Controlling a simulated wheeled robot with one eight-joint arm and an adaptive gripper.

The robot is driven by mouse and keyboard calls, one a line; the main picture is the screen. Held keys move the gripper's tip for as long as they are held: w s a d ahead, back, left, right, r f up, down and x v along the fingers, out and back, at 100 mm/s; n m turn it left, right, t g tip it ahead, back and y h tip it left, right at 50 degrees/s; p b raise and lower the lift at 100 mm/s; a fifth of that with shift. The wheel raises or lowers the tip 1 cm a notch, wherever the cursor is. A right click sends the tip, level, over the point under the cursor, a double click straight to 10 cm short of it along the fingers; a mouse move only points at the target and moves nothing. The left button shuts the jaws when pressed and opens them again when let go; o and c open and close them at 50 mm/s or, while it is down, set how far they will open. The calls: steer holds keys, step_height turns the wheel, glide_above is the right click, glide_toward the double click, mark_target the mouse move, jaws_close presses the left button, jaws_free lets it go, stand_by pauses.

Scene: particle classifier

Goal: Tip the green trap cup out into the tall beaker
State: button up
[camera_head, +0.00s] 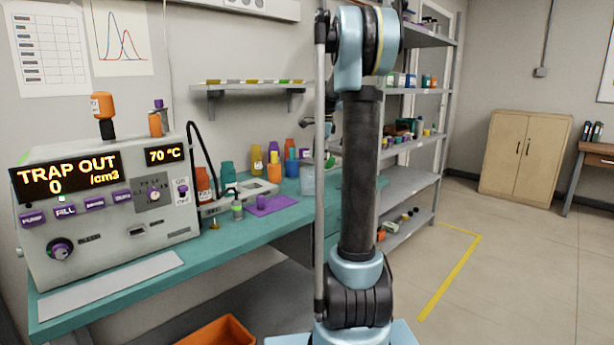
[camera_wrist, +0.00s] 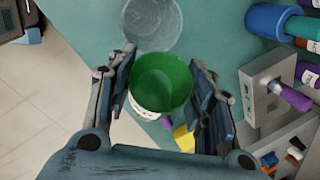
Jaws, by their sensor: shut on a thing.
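The green trap cup (camera_wrist: 163,80), green inside with a pale outer wall, sits between the two fingers of my gripper (camera_wrist: 160,68) in the wrist view. My gripper is shut on it. I look into its open mouth; any content is not clear. The tall beaker (camera_wrist: 168,22), clear and round, stands just beyond the cup at the top of the wrist view. In the head view a pale translucent vessel (camera_head: 307,180) beside my arm looks like the beaker. My gripper and the cup are mostly hidden behind my arm there.
The teal bench (camera_head: 240,236) carries a control box (camera_head: 110,215) reading TRAP OUT 0, several coloured bottles and a purple mat (camera_head: 270,205). In the wrist view, an instrument with a purple knob (camera_wrist: 292,96) and a blue-topped cylinder (camera_wrist: 268,20) stand to the right.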

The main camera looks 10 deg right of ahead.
steer(key=shift+a+r+h+p, duration=0.25)
steer(key=shift+h+p, duration=0.3)
steer(key=shift+h, duration=0.5)
steer(key=shift+a+r+h+p, duration=0.2)
steer(key=shift+h+p, duration=0.35)
steer(key=shift+h, duration=0.5)
stand_by(0.7)
steer(key=shift+s+a+r+n+t+h+p, duration=0.1)
steer(key=shift+a+n+t+h+p, duration=0.25)
steer(key=shift+a+h, duration=0.4)
stand_by(0.4)
steer(key=shift+s+a+r+n+t+h+p, duration=0.15)
steer(key=shift+h+p, duration=0.25)
steer(key=shift+h, duration=0.45)
steer(key=shift+w+a+t+h+p, duration=0.15)
steer(key=shift+h+p, duration=0.25)
steer(key=shift+h, duration=0.45)
steer(key=shift+s+a+r+n+t+h+p, duration=0.15)
steer(key=shift+h+p, duration=0.25)
steer(key=shift+h, duration=0.45)
stand_by(1.5)
